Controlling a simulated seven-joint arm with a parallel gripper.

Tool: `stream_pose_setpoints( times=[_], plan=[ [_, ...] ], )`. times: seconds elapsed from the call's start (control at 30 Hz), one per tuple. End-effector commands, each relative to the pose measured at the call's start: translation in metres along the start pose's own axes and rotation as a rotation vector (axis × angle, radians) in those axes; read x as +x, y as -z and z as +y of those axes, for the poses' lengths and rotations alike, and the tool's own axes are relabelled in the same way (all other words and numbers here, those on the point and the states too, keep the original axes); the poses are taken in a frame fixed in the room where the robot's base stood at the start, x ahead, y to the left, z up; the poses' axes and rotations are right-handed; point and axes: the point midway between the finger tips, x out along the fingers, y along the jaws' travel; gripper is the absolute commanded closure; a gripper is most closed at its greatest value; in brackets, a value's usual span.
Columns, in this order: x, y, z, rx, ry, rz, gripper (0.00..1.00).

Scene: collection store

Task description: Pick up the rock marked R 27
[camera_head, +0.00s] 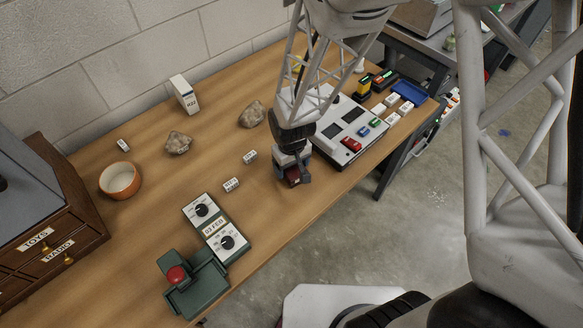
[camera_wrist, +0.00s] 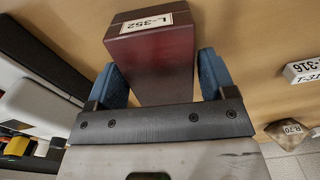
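My gripper (camera_head: 292,170) is low over the front part of the bench. Its two blue fingers (camera_wrist: 164,80) lie close along both sides of a dark red box (camera_wrist: 155,65) marked L-352 and look closed on it. I cannot tell whether the box touches the bench. One brown rock (camera_head: 179,142) lies left of centre, and another (camera_head: 252,114) lies nearer the wall, behind my gripper. Their marks are unreadable in the head view. The wrist view shows a rock (camera_wrist: 288,133) at right, with a small tag that seems to read R-70.
Two small white labelled blocks (camera_head: 231,184) (camera_head: 250,156) lie left of my gripper. A white carton (camera_head: 184,94), an orange-rimmed bowl (camera_head: 120,180) and a drawer cabinet (camera_head: 48,236) stand farther left. A control box (camera_head: 216,227) is in front. A white panel (camera_head: 345,128) lies right of my gripper.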

Motion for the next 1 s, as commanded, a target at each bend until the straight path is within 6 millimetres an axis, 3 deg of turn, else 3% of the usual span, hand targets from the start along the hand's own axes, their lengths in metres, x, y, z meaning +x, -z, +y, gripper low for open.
stream_pose_setpoints(
  times=[0.03,0.27,0.67,1.0],
  plan=[
    [0.0,0.0,0.0,0.0,0.0,0.0,0.31],
    [0.0,0.0,0.0,0.0,0.0,0.0,0.64],
    [-0.004,0.0,0.0,0.0,0.0,0.001,0.64],
    [-0.03,0.001,0.0,0.0,-0.001,0.004,0.64]
  ],
)
